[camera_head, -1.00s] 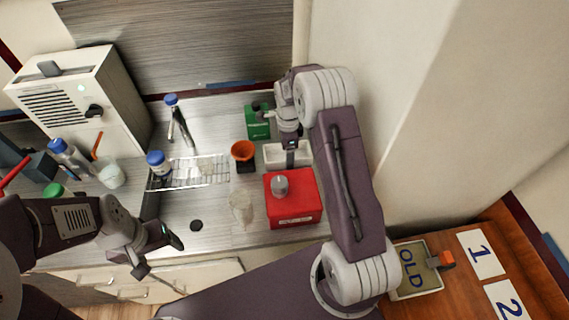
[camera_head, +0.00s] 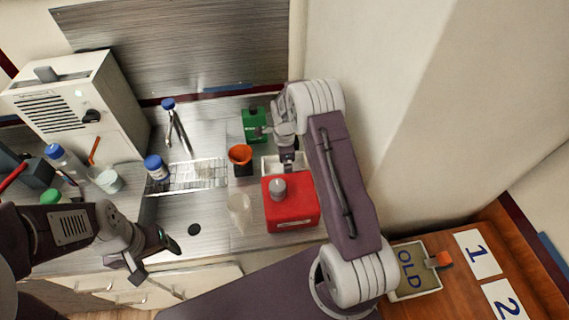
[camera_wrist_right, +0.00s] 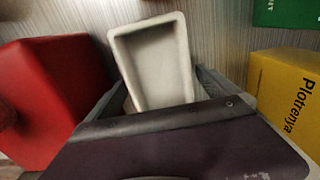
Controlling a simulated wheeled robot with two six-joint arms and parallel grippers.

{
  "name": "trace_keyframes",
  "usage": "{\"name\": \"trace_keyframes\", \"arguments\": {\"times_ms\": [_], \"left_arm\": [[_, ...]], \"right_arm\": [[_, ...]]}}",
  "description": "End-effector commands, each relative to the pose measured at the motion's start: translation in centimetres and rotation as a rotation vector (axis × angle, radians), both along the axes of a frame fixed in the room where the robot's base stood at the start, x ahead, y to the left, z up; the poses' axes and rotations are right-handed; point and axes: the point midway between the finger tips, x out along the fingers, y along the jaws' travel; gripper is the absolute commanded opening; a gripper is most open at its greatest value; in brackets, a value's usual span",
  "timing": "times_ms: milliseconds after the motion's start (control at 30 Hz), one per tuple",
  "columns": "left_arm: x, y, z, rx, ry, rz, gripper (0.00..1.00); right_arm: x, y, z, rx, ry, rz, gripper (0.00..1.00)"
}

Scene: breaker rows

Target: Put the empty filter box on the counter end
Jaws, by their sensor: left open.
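The white open-topped box (camera_head: 272,163), which looks empty, stands on the metal counter (camera_head: 212,258) behind the red box; my right arm partly hides it. In the right wrist view the white box (camera_wrist_right: 155,62) lies between the fingers of my right gripper (camera_wrist_right: 160,92). Its near end is hidden by the gripper body, and I cannot tell whether the fingers press on its sides. My left gripper (camera_head: 155,255) is open and empty at the counter's front edge, far left of the box.
The red box (camera_head: 291,204) is close in front of the white box. An orange-topped cup (camera_head: 240,155) and a green box (camera_head: 255,124) stand near it. The right wrist view shows a yellow box (camera_wrist_right: 286,98) to the right. A wire rack (camera_head: 198,175) is further left.

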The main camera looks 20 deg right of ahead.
Motion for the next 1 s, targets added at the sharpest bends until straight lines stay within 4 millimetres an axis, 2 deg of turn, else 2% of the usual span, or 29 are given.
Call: {"name": "trace_keyframes", "arguments": {"times_ms": [133, 267, 500, 700, 833, 1000], "left_arm": [[0.0, 0.0, 0.1, 0.0, 0.0, 0.0, 0.75], [0.0, 0.0, 0.0, 0.0, 0.0, 0.0, 0.75], [0.0, 0.0, -0.3, 0.0, 0.0, 0.0, 0.75], [0.0, 0.0, -0.3, 0.0, 0.0, 0.0, 0.75], [0.0, 0.0, -0.3, 0.0, 0.0, 0.0, 0.75], [0.0, 0.0, -0.3, 0.0, 0.0, 0.0, 0.75]], "right_arm": [[0.0, 0.0, 0.1, 0.0, 0.0, 0.0, 0.99], [0.1, 0.0, 1.4, -0.001, -0.003, 0.0, 0.99], [0.1, 0.0, 7.5, 0.0, -0.005, 0.0, 0.99], [0.1, 0.0, 11.3, -0.001, -0.003, 0.0, 0.99], [0.0, 0.0, 12.2, 0.0, -0.001, 0.0, 0.99], [0.0, 0.0, 12.3, 0.0, 0.001, 0.0, 0.99]]}}
